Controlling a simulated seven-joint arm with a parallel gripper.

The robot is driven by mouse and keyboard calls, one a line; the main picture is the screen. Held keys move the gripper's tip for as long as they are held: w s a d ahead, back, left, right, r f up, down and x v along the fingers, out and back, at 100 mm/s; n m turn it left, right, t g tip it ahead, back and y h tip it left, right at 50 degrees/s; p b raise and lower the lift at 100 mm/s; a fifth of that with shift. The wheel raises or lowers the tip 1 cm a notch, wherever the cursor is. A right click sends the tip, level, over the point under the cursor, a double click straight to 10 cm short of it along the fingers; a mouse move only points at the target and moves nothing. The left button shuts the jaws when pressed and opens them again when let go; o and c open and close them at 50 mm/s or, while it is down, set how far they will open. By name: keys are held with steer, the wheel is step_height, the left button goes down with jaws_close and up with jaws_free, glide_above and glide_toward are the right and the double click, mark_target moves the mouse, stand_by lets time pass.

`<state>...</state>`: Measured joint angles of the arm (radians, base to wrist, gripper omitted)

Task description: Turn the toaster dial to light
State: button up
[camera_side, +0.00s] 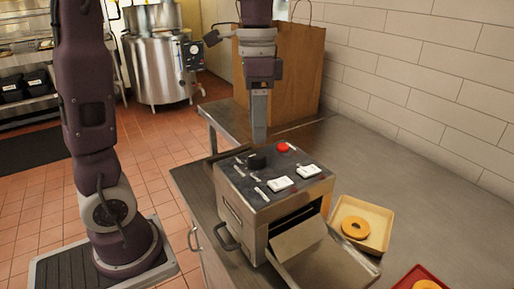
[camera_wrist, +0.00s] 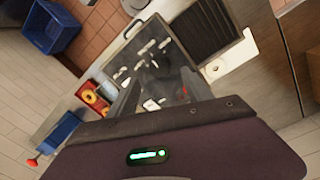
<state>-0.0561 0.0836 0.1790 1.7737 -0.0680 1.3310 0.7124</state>
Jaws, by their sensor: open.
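The toaster (camera_side: 275,190) is a steel box on the counter with a dark top panel. A black dial (camera_side: 257,160) sits near the back left of that panel, beside a red button (camera_side: 283,147) and two white switches (camera_side: 280,184). I cannot read the dial's setting. My gripper (camera_side: 259,139) points down just above and behind the dial, seemingly apart from it. It is open and empty. In the wrist view the toaster panel (camera_wrist: 122,72) lies beyond the fingers; the dial is hard to make out there.
A beige tray (camera_side: 377,240) with a bagel (camera_side: 355,228) stands right of the toaster. A red tray (camera_side: 408,283) with another is at the front right. A paper bag (camera_side: 300,70) stands behind my gripper. A toaster handle (camera_side: 228,237) juts from the left front. The right counter is clear.

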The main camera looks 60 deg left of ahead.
mark_target(257, 154)
steer(key=f, duration=0.6)
steer(key=shift+s+d, duration=0.15)
steer(key=shift+d, duration=0.05)
jaws_close()
